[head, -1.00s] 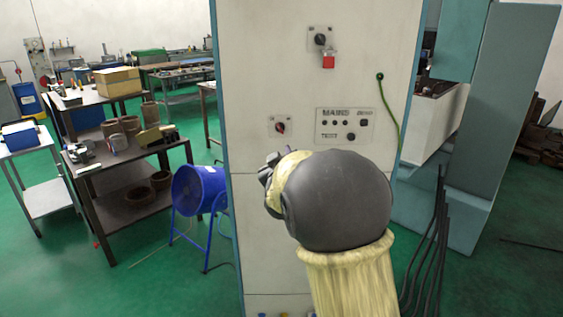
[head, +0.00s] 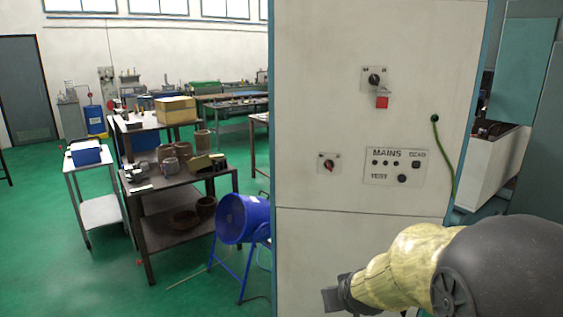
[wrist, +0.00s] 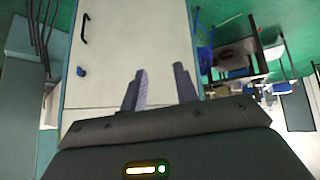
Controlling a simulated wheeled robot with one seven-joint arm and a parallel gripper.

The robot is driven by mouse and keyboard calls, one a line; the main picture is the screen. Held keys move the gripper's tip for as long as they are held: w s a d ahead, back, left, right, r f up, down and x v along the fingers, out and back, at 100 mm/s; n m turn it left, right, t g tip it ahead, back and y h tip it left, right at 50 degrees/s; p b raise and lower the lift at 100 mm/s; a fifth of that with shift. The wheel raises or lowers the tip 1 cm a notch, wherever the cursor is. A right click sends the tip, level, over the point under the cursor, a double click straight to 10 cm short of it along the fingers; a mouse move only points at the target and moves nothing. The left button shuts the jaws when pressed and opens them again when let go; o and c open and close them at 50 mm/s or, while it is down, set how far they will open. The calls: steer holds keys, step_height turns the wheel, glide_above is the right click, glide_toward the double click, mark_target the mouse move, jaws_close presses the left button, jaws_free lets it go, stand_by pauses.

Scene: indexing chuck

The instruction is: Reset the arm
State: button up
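My arm shows at the lower right of the head view, in a yellow sleeve with a dark grey joint. Its dark end points left, in front of the lower part of the cabinet; the fingertips are not clear there. In the wrist view my gripper (wrist: 162,90) shows two grey fingers standing apart with a gap between them. Nothing is held between them. The pale electrical cabinet (head: 340,110) stands ahead, with the cabinet face also behind the fingers in the wrist view (wrist: 130,60).
The cabinet carries a rotary switch with a red padlock (head: 382,102), a small red switch (head: 328,166) and a MAINS panel (head: 396,167). A blue fan (head: 243,218) stands at its left. Workbenches (head: 180,185) and a white trolley (head: 100,212) stand farther left. Green floor lies open at the lower left.

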steer(key=s+f+g, duration=0.2)
steer(key=s, duration=0.5)
steer(key=s+f+m+g, duration=0.1)
steer(key=s+f+g, duration=0.2)
steer(key=s, duration=0.5)
steer(key=shift+d+m, duration=0.3)
steer(key=shift+d, duration=0.15)
